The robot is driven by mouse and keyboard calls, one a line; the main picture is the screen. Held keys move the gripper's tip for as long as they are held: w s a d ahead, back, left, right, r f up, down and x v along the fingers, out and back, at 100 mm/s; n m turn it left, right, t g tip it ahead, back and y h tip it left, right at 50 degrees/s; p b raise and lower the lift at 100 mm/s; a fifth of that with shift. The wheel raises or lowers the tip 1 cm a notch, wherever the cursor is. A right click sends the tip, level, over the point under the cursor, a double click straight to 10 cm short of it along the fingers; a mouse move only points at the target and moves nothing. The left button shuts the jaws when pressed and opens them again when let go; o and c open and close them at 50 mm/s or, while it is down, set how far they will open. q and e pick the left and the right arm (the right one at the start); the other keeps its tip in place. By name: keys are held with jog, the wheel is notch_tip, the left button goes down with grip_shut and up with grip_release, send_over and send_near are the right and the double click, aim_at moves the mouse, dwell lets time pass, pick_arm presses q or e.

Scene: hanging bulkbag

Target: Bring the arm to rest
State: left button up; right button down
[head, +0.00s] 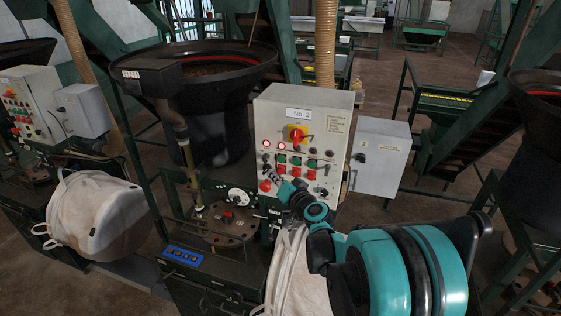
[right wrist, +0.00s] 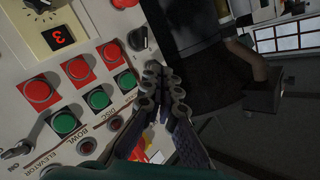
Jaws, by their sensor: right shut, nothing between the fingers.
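My right arm (head: 388,272), teal and black, comes in from the lower right of the head view. Its gripper (head: 268,177) is in front of the lower left part of the control box (head: 335,110) labelled "No. 2". In the right wrist view the gripper (right wrist: 162,72) has its dark fingers together, with nothing between them. The fingertips are beside the green and red buttons and below a black knob (right wrist: 138,38). I cannot tell whether they touch the panel. My left gripper is not in view.
A white bulk bag (head: 295,275) hangs close beside my right arm, partly hidden by it. Another bag (head: 97,215) hangs at the left.

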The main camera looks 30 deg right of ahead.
dwell(0.5)
jog(key=s+a+f+n+g+y+b, duration=0.2)
jog(key=s+a+f+n+b, duration=0.15)
jog(key=a+f+b, duration=0.4)
jog(key=s+a+f+n+g+y+b, duration=0.2)
jog(key=s+a+f+b, duration=0.4)
jog(key=a, duration=0.3)
jog(key=s+a+f+n+g+h+b, duration=0.1)
jog(key=s+a+f+g+b, duration=0.1)
jog(key=s+f+b, duration=0.4)
jog(key=s+a+f+n+g+h+b, duration=0.1)
jog(key=s+f+g+b, duration=0.2)
jog(key=s+f+b, duration=0.3)
jog(key=s+f, duration=0.5)
jog(key=f, duration=0.4)
jog(key=shift+s+a+n+h+b, duration=0.15)
jog(key=shift+a+n+h+b, duration=0.15)
jog(key=shift+a+n+h, duration=0.1)
